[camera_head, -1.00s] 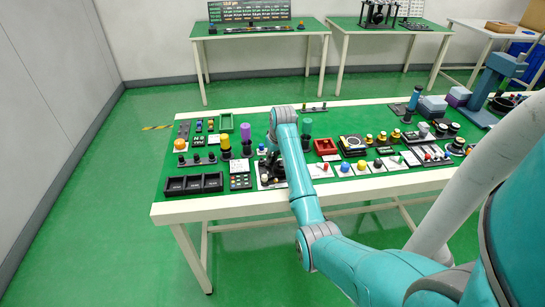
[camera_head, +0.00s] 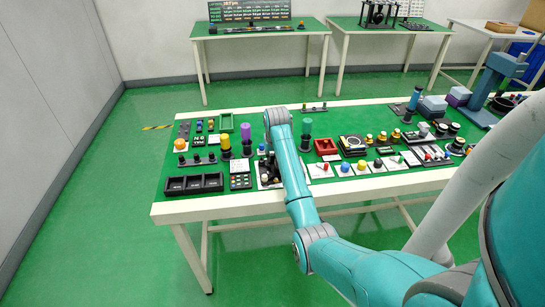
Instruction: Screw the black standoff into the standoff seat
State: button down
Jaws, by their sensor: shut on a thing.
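My gripper (camera_head: 268,167) is a small dark shape below my teal wrist, over the front middle of the green-topped workbench. My forearm covers part of it. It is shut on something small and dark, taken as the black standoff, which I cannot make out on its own. A white plate with dark parts lies under and around the gripper. The standoff seat cannot be told apart among these dark parts, and whether the standoff touches it is not visible.
A black three-bin tray (camera_head: 194,184) and a button panel (camera_head: 240,176) stand left of the gripper. A purple-topped post (camera_head: 246,133) and a yellow-topped post (camera_head: 225,142) stand behind. A red tray (camera_head: 325,147) and coloured button plates lie to the right.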

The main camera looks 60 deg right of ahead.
jog(key=shift+a+f+m, duration=0.1)
jog(key=shift+f+m, duration=0.05)
jog(key=shift+m, duration=0.35)
jog(key=shift+s, duration=0.1)
jog(key=c, duration=1)
grip_release()
jog(key=shift+f, duration=0.1)
jog(key=shift+c, duration=0.2)
jog(key=shift+a+r, duration=0.1)
jog(key=shift+r, duration=0.6)
jog(key=v, duration=1)
jog(key=shift+a+r, duration=0.15)
jog(key=shift+r, duration=0.15)
